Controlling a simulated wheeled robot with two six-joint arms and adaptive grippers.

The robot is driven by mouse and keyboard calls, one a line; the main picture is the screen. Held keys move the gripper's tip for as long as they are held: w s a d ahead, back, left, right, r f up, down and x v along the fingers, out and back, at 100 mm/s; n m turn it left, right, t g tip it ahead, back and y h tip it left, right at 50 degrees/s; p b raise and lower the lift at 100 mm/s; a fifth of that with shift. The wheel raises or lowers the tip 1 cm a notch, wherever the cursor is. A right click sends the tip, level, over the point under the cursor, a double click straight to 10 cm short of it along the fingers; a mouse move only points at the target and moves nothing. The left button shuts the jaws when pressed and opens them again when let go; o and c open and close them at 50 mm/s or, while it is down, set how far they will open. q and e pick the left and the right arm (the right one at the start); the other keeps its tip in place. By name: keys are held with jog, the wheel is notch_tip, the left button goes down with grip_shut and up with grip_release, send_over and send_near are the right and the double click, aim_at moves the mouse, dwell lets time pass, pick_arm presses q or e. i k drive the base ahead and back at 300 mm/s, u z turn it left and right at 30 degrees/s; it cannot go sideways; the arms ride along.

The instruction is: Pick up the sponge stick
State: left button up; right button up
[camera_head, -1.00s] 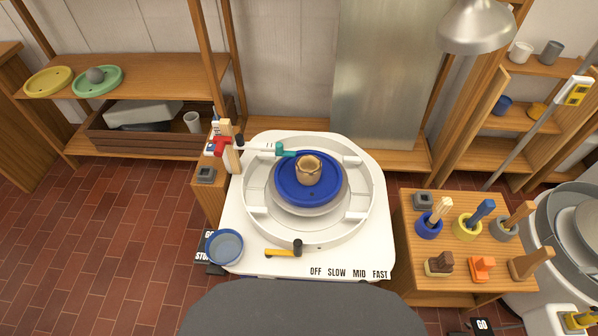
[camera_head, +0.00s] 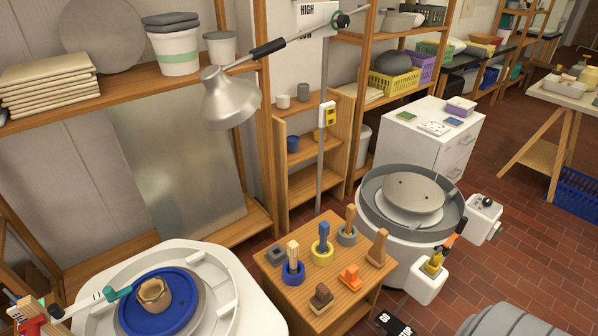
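Three upright handled tools stand in round holders on a small wooden table (camera_head: 275,290). A pale-ended tool (camera_head: 292,250) stands in a blue holder (camera_head: 293,273). A blue-topped tool (camera_head: 324,234) stands in a yellow holder (camera_head: 322,253). A brown wooden one (camera_head: 350,218) stands in a grey holder (camera_head: 347,236). I cannot tell for sure which of these, if any, is the sponge stick. Neither of my grippers is in view.
An orange block (camera_head: 349,278), a brown block (camera_head: 321,298) and a wooden piece (camera_head: 378,247) share the small table. A pottery wheel with a blue disc (camera_head: 185,312) and clay pot (camera_head: 153,294) is at lower left. A second wheel (camera_head: 413,195) stands right. A lamp (camera_head: 230,98) hangs above.

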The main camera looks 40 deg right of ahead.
aim_at(351, 209)
jog(key=z, duration=2.25)
jog(key=k, duration=1)
jog(key=z, duration=1.35)
jog(key=i, duration=2.25)
jog(key=u, duration=0.25)
jog(key=i, duration=1.35)
jog(key=u, duration=0.85)
jog(key=i, duration=0.85)
jog(key=u, duration=1.75)
jog(key=i, duration=0.9)
jog(key=u, duration=0.85)
